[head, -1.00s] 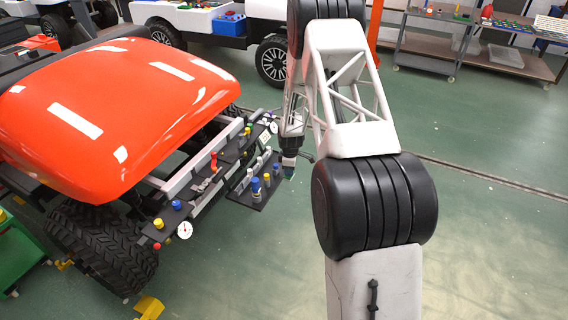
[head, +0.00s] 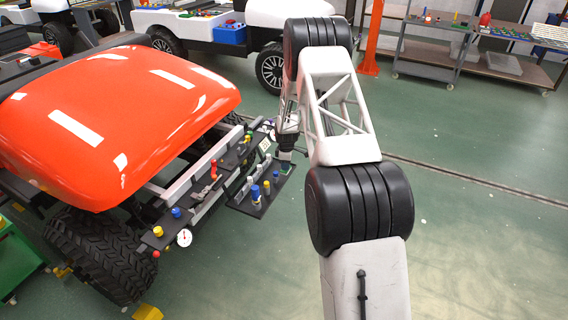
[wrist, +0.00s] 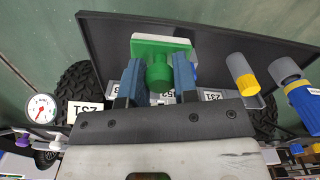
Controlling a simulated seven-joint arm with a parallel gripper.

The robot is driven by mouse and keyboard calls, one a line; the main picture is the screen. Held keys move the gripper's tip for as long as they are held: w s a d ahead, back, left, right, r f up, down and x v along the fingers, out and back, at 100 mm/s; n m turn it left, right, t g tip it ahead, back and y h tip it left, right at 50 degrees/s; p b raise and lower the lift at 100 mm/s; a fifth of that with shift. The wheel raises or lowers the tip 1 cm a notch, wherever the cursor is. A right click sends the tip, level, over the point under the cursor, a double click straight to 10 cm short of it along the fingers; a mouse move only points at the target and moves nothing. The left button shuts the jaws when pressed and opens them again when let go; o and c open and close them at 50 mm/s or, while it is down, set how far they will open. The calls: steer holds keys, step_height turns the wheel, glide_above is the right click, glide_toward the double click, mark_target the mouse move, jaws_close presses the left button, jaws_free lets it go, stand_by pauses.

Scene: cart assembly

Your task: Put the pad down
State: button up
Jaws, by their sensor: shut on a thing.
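The pad (wrist: 160,45) is a green knob with a flat, pale-edged plate. It sits between the two blue fingertips of my gripper (wrist: 158,78) in the wrist view, with my gripper shut on its knob. The plate lies in front of a dark tray (wrist: 110,35); I cannot tell whether it touches the tray. In the head view my gripper (head: 286,158) is at the far right end of the same dark tray (head: 240,203), and the pad is too small there to make out clearly.
Blue and yellow-and-grey pegs (wrist: 243,74) stand on the tray beside the pad. A rail with coloured knobs and a round gauge (head: 184,238) runs along the front of the red-hooded cart (head: 120,110). Green floor is open to the right.

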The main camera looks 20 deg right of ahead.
steer(key=shift+w+d+f, duration=0.1)
steer(key=shift+w+d, duration=0.1)
steer(key=shift+w, duration=0.8)
steer(key=shift+w+d+f, duration=0.1)
steer(key=shift+w+d, duration=0.1)
steer(key=shift+w, duration=0.8)
steer(key=shift+w+d+f, duration=0.1)
steer(key=shift+w+d, duration=0.1)
steer(key=shift+w, duration=0.8)
steer(key=shift+f, duration=0.1)
steer(key=shift+f, duration=1.7)
steer(key=shift+f, duration=0.1)
steer(key=o, duration=1)
steer(key=shift+c, duration=0.2)
step_height(320, 180, up, 12)
